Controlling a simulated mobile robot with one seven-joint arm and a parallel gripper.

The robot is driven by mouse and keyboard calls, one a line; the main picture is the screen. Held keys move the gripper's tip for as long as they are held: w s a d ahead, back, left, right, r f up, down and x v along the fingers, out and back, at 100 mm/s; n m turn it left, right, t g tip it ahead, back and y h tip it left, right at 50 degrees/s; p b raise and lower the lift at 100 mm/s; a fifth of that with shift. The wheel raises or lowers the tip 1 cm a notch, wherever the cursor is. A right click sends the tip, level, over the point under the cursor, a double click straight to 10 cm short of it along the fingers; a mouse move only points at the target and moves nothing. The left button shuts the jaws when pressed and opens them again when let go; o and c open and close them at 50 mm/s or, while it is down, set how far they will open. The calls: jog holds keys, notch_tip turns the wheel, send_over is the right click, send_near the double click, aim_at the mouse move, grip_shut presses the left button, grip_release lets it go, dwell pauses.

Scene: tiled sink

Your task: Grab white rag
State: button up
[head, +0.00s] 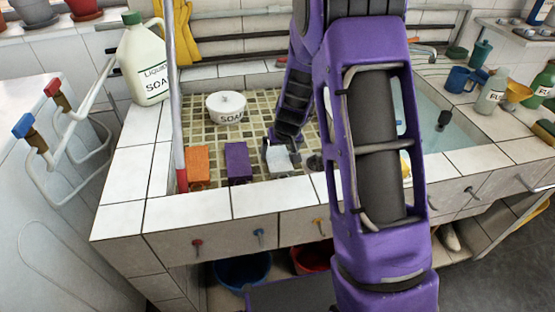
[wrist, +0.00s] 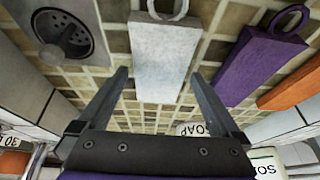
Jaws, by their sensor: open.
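The white rag (wrist: 163,58) is a flat, pale rectangular piece with a ring at one end. In the wrist view it lies on the sink's tiled floor, its lower end showing between the fingers of my gripper (wrist: 158,72). The fingers are open, with gaps on both sides; I cannot tell how far above the rag they are. In the head view the white rag (head: 279,163) is partly hidden by my gripper (head: 280,150), low in the left basin.
A purple rag (head: 238,162) and an orange rag (head: 197,165) are to the left in the head view. A drain (wrist: 68,35) is beside the white rag. A white soap pot (head: 226,105) stands farther back. The basin's white-tiled front edge (head: 258,198) is close.

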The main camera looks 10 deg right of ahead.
jog(key=shift+x, duration=0.95)
jog(key=shift+c, duration=0.2)
